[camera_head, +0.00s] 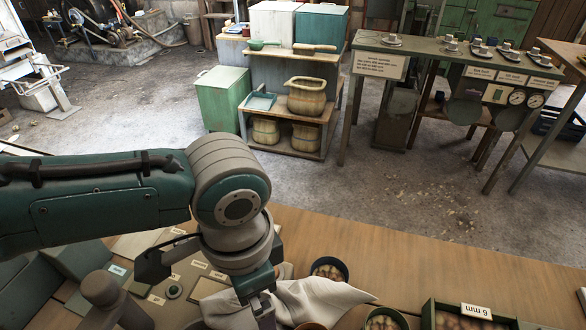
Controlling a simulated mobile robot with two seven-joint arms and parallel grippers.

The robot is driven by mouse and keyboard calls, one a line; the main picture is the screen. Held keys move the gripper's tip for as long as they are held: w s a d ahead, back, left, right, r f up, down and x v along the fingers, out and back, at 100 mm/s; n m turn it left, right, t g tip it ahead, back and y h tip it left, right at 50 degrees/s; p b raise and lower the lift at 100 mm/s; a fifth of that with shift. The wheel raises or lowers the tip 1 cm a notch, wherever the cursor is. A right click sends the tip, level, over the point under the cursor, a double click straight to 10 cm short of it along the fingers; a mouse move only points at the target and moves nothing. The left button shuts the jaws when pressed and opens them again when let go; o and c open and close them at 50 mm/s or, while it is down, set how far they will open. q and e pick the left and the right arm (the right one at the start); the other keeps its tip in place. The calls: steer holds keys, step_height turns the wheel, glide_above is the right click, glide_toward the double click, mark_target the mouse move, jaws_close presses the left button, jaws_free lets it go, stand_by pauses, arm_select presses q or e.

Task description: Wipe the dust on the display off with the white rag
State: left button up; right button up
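The white rag (325,298) lies crumpled at the front edge of the wooden table, bunched around the lower end of my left gripper (262,305). The gripper points down at the rag, and cloth shows on both sides of it. The fingertips are partly hidden, so I cannot tell whether they are closed on the cloth. A panel with small labels (189,287) lies left of the gripper, partly covered by my arm. I cannot make out a display or dust on it. My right gripper is not in view.
On the table (440,268), a dark bowl (329,269) stands behind the rag. Another bowl (387,318) and a green box labelled "6 mm" (474,310) stand to the right. The table behind them is clear. Shelves and a workbench stand beyond, across open floor.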

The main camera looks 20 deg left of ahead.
arm_select(q)
steer(key=shift+f, duration=0.35)
steer(key=c, duration=0.8)
steer(key=shift+c, duration=0.8)
jaws_close()
steer(key=shift+d, duration=0.1)
